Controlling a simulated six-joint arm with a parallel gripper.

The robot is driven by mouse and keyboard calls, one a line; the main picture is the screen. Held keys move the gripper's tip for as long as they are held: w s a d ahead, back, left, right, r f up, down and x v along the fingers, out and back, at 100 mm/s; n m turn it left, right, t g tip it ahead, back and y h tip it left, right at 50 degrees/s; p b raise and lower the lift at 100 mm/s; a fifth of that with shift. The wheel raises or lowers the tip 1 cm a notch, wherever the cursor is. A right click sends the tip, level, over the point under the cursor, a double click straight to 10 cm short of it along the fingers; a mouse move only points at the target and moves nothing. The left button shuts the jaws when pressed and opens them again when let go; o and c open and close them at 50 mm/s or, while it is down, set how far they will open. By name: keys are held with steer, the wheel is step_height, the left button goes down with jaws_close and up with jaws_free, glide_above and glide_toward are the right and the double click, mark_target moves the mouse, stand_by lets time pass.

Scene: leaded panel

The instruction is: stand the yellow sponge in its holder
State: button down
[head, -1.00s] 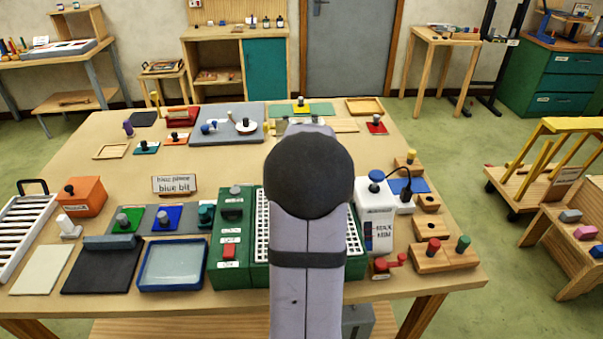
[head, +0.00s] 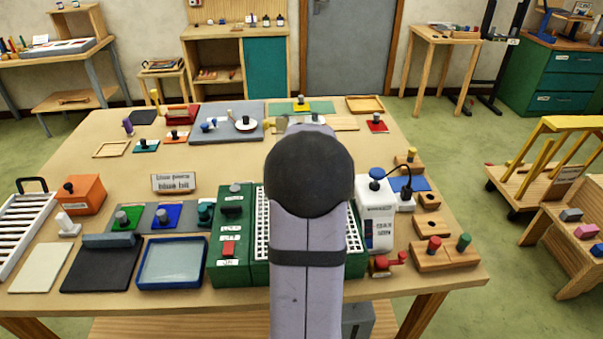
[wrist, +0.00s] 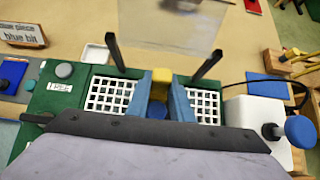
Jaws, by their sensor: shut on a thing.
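The yellow sponge (wrist: 161,76) shows in the wrist view as a small yellow block between the blue fingers of my gripper (wrist: 160,90), which is shut on it. They are over the green machine (wrist: 45,100) with white grids. A dark blue round part shows between the fingers below the sponge. Two black posts (wrist: 116,52) stand on either side, beyond the fingers, with a see-through panel (wrist: 175,25) past them. In the head view my arm hides the gripper and the sponge. I cannot make out the sponge's holder, nor whether the sponge touches anything below.
A white box with a blue knob (head: 374,210) and a dark cable stands right of the green machine (head: 230,265). A blue-rimmed tray (head: 172,284) lies to its left. A sign (head: 174,182) stands behind. Bare table shows beyond the sign.

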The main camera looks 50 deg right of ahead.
steer(key=shift+f+b, duration=0.95)
steer(key=shift+f, duration=0.15)
steer(key=c, duration=1.5)
jaws_free()
steer(key=p+v, duration=0.2)
steer(key=v, duration=0.4)
steer(key=shift+r, duration=0.1)
steer(key=shift+s+a+r+p, duration=0.35)
steer(key=shift+r, duration=0.05)
